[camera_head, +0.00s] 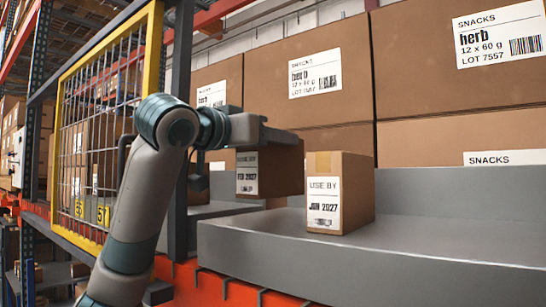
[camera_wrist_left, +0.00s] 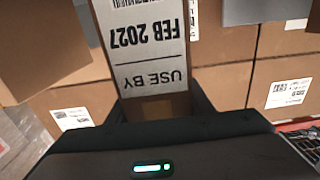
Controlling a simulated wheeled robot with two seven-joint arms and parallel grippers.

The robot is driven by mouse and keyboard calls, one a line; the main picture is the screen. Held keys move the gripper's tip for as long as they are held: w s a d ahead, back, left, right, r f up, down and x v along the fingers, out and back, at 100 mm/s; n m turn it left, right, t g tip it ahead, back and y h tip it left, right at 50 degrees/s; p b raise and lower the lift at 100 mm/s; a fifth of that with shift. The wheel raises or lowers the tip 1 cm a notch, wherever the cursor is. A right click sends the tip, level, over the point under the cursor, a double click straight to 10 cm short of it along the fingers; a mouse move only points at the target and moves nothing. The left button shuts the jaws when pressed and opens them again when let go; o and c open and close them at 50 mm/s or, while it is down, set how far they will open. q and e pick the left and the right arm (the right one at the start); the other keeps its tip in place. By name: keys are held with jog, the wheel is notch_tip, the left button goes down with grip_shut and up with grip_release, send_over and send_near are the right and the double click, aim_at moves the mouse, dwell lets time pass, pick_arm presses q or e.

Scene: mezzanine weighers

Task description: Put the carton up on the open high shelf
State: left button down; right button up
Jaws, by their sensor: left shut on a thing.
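My left gripper (camera_head: 277,137) is shut on a brown carton (camera_head: 280,172) with a white label reading FEB 2027. In the left wrist view the same carton (camera_wrist_left: 145,45) sits between the fingers, its USE BY label upside down. In the head view it hangs below the gripper, left of a second carton. My right gripper is not in view.
Large brown SNACKS boxes (camera_head: 430,60) are stacked behind the grey shelf. A yellow-framed mesh panel (camera_head: 95,115) and a dark upright post (camera_head: 178,215) stand to the left. The grey shelf is bare right of the standing carton. An orange beam (camera_head: 225,288) runs below.

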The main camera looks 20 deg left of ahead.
aim_at(272, 161)
pick_arm(q)
jog(key=shift+s+r, duration=0.1)
jog(key=shift+s, duration=0.05)
jog(key=shift+f+p, duration=0.9)
jog(key=shift+f, duration=1.2)
jog(key=shift+f, duration=0.15)
jog(key=c, duration=0.9)
grip_release()
